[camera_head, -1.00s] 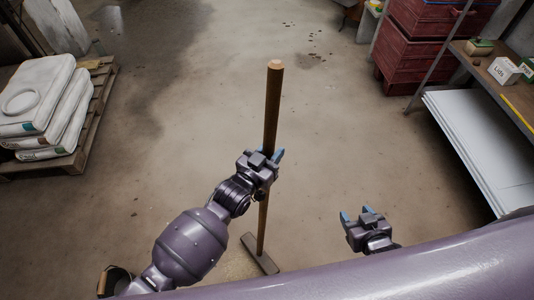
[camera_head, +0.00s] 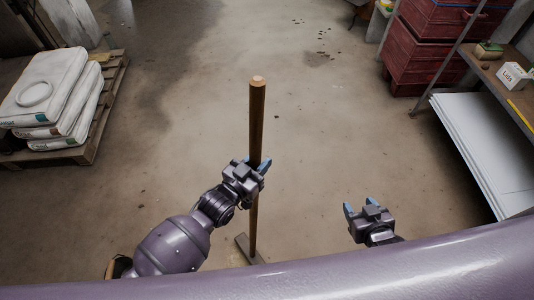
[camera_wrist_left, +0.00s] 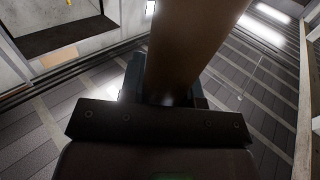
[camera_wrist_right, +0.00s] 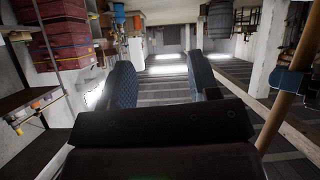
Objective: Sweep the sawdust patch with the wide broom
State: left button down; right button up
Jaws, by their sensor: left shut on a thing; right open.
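The wide broom stands nearly upright, its brown wooden handle (camera_head: 257,120) rising in front of me in the head view. Its wide head (camera_head: 244,248) is on the floor, partly hidden by my body. My left gripper (camera_head: 256,168) is shut around the handle at about mid-length. The handle fills the middle of the left wrist view (camera_wrist_left: 185,50). My right gripper (camera_head: 362,207) is open and empty, to the right of the broom. In the right wrist view its two blue fingers (camera_wrist_right: 163,88) are apart, and the handle (camera_wrist_right: 290,75) shows at the right edge. I cannot make out a clear sawdust patch.
White sacks (camera_head: 45,95) lie on a wooden pallet (camera_head: 108,95) at the left. Red crates (camera_head: 432,45) and a shelf (camera_head: 490,75) with white sheets (camera_head: 470,140) below stand at the right. Dark specks (camera_head: 322,40) and a dark stain mark the floor. The middle floor is open.

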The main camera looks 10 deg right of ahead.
pick_arm(q)
jog(key=s+a+p, duration=0.1)
jog(key=s+a, duration=0.4)
jog(key=a, duration=0.5)
jog(key=s+a+p, duration=0.2)
jog(key=s+a, duration=0.3)
jog(key=a, duration=0.5)
jog(key=s+a+p, duration=0.2)
jog(key=s+a, duration=0.3)
jog(key=a, duration=0.5)
jog(key=shift+s, duration=0.35)
pick_arm(e)
jog(key=s+r, duration=0.2)
jog(key=r, duration=0.1)
jog(key=shift+d, duration=0.1)
dwell(0.4)
pick_arm(q)
jog(key=shift+a, duration=0.1)
